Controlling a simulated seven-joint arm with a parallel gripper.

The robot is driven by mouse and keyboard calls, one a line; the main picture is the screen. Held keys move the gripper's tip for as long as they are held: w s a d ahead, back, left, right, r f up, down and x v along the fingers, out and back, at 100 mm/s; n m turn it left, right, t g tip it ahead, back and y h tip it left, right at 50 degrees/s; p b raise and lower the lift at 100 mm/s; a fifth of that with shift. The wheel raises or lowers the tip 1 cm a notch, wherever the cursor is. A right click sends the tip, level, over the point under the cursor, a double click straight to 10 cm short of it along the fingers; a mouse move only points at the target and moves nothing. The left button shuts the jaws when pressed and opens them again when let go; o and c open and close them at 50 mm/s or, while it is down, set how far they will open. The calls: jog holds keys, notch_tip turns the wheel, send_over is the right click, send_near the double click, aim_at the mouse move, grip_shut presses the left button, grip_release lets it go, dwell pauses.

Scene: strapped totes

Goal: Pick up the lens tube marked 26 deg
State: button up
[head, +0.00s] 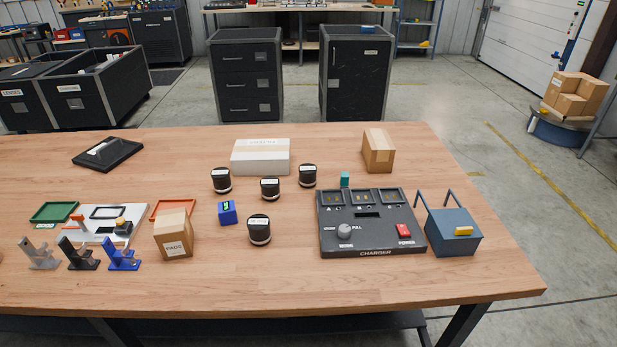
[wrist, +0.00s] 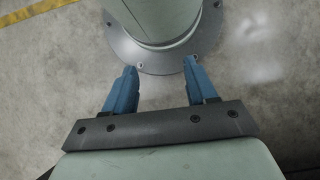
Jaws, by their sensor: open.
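Several short black lens tubes with white labels stand on the wooden table in the head view. One is at the left (head: 222,181), one in the middle (head: 270,189), one at the right (head: 308,176) and one nearer the front (head: 259,230). The label markings are too small to read, so I cannot tell which is marked 26 deg. My gripper (wrist: 160,82) shows only in the wrist view. Its two blue fingers are apart with nothing between them, over the grey floor and near my own round base.
A white box (head: 260,158) stands behind the tubes. A blue cube (head: 227,212) and a cardboard box (head: 174,235) are left of the front tube. The black charger (head: 371,240) and a blue-grey caddy (head: 453,240) stand to the right. The table's front strip (head: 290,285) is clear.

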jog(key=o, duration=0.6)
